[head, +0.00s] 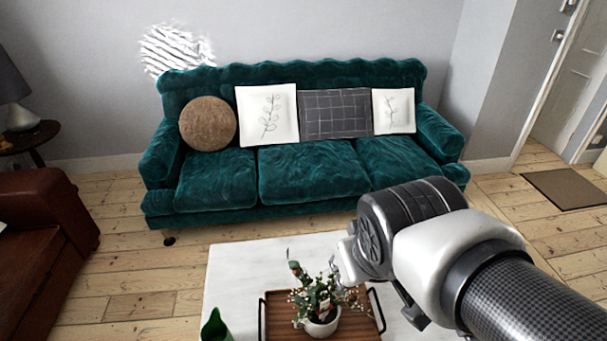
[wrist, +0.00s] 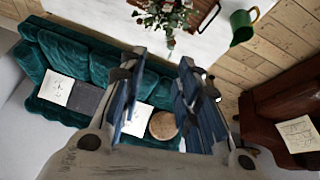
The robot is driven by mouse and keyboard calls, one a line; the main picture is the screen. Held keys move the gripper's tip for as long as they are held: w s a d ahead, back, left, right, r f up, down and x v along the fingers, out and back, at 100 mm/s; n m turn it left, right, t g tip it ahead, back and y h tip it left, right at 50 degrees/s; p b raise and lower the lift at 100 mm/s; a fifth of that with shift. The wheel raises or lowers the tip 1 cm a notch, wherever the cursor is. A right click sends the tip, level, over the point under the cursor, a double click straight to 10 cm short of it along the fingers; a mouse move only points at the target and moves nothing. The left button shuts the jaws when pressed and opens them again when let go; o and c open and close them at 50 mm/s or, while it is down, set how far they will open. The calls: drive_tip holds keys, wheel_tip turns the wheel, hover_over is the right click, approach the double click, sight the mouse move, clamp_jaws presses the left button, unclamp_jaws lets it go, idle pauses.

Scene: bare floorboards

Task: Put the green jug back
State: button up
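The green jug (head: 215,328) is at the bottom edge of the head view, on the left part of the white table, and is partly cut off. In the wrist view the jug (wrist: 243,27) shows at the upper right, near the table's edge, with its handle to the right. My gripper (wrist: 161,58) is open, with nothing between its blue-padded fingers. It is apart from the jug. In the head view my wrist hangs over the right part of the table and mostly hides the fingers.
A wooden tray (head: 280,318) with black handles holds a potted plant (head: 322,305) on the white table (head: 232,262), right of the jug. A teal sofa (head: 310,175) with cushions stands behind. A brown leather seat (head: 40,235) is at the left. Bare floorboards lie between.

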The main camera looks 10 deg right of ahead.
drive_tip(key=s+a+m+y, duration=0.1)
drive_tip(key=s+a, duration=0.1)
drive_tip(key=s, duration=0.5)
drive_tip(key=shift+g, duration=0.4)
idle(0.6)
